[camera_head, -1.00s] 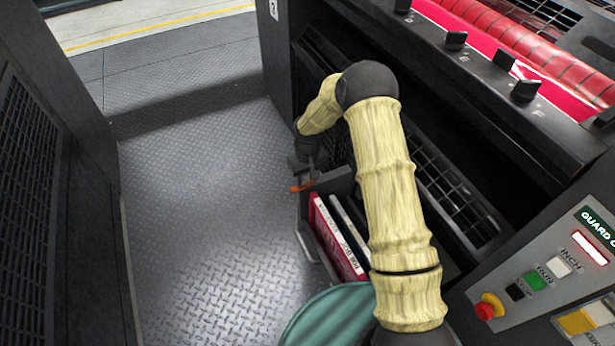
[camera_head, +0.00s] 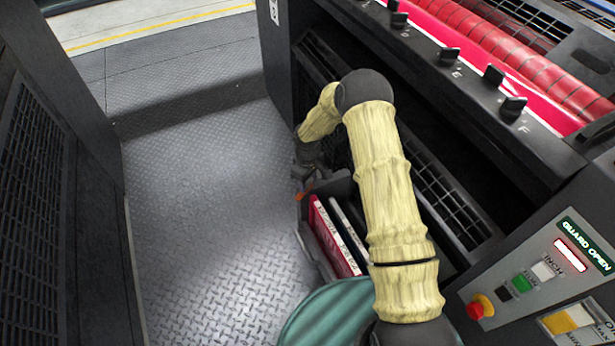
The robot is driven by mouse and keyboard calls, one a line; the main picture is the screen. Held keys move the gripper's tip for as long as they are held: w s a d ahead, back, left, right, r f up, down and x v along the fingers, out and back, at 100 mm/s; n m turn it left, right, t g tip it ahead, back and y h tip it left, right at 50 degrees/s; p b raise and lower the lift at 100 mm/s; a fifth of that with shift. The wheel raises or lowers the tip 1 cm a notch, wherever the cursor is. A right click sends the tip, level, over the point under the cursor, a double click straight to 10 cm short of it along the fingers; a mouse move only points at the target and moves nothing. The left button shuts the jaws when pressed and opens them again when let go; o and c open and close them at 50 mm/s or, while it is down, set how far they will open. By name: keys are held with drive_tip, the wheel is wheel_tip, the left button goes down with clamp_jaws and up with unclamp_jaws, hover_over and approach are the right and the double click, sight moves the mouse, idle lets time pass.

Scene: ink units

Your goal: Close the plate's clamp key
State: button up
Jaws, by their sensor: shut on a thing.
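My gripper (camera_head: 304,176) is at the far end of my pale-sleeved arm, low beside the press, by the far end of an open dark holder (camera_head: 343,187). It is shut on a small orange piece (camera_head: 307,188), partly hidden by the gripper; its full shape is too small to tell. I cannot tell whether this piece is the clamp key. No plate or clamp can be made out clearly. Several black knobs (camera_head: 513,107) with letters beside them stand along the press's upper rail, away from my gripper.
The holder carries red and white flat items (camera_head: 333,240). A control panel (camera_head: 540,275) with a lit "GUARD OPEN" sign is at lower right. Red rollers (camera_head: 530,65) lie above the rail. The patterned metal floor (camera_head: 205,230) is clear; a dark grilled cabinet (camera_head: 40,180) bounds it left.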

drive_tip(key=n+p, duration=0.3)
drive_tip(key=n, duration=0.3)
drive_tip(key=shift+r+n, duration=0.1)
drive_tip(key=shift+n, duration=0.2)
drive_tip(key=n+p, duration=0.1)
drive_tip(key=n, duration=0.4)
drive_tip(key=shift+n, duration=0.4)
drive_tip(key=o, duration=1)
wheel_tip(320, 180, up, 17)
drive_tip(key=p, duration=0.3)
drive_tip(key=shift+r, duration=0.15)
